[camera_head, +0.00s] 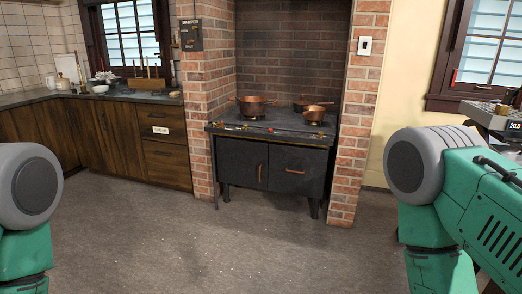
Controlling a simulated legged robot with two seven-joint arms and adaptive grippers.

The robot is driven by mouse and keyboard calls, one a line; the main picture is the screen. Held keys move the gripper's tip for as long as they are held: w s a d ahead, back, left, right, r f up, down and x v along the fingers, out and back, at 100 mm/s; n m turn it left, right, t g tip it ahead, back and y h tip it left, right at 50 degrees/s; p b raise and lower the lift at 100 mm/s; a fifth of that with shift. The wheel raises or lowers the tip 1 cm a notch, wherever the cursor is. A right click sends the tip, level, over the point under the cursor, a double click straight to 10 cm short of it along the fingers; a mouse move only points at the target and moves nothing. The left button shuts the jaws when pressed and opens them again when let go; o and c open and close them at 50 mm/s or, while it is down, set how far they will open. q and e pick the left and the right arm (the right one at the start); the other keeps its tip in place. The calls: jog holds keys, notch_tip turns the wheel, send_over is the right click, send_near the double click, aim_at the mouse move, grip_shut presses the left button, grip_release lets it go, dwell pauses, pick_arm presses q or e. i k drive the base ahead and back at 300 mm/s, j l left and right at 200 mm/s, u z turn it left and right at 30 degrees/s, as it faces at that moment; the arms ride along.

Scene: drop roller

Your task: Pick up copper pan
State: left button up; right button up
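Copper cookware stands on a dark stove in a brick alcove at the centre of the head view, several steps ahead. A wide copper pan (252,107) sits at the left of the stove top. A smaller copper pan (315,114) sits at the front right. Another low copper-coloured pan (301,104) is partly hidden behind it. Parts of my two arms show at the left and right edges. Neither gripper shows, and nothing of mine is close to the pans.
The stove (228,166) has two doors with copper handles. Brick pillars (347,190) flank it. A wooden counter (104,137) with small items runs along the left. A machine (497,116) is at the far right. The grey floor (225,240) ahead is clear.

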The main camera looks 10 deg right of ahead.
aim_at(315, 113)
jog(key=i+z, duration=0.2)
jog(key=i, duration=0.25)
jog(key=i+j+z, duration=0.15)
jog(key=i, duration=0.25)
jog(key=i+j+z, duration=0.2)
jog(key=i, duration=0.25)
jog(key=i+j+z, duration=0.2)
jog(key=i, duration=0.25)
jog(key=l, duration=0.1)
